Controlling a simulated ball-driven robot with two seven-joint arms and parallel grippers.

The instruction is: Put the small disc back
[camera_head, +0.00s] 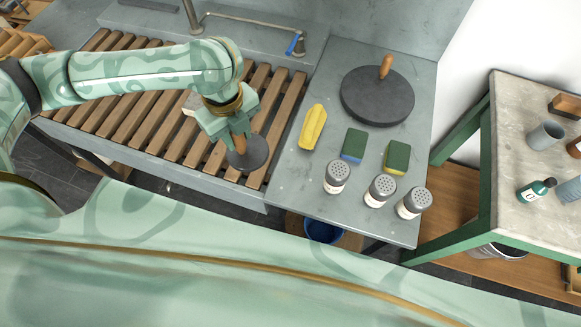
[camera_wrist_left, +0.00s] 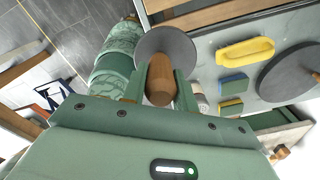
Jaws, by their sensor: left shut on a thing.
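The small disc (camera_head: 255,155) is dark grey with an upright wooden handle. My left gripper (camera_head: 238,132) is shut on that handle, with the disc below its fingers. In the left wrist view the handle (camera_wrist_left: 160,80) stands between the two fingers, and the disc's grey face (camera_wrist_left: 167,40) shows beyond it. The disc is over the right end of the wooden slatted rack (camera_head: 132,112), near its front edge. I cannot tell whether it touches the slats. A larger dark disc (camera_head: 365,100) with a wooden knob lies on the grey counter to the right. My right gripper is not in view.
A tap with a blue tip (camera_head: 292,44) stands behind the rack. A side table (camera_head: 515,110) with bottles stands at the right.

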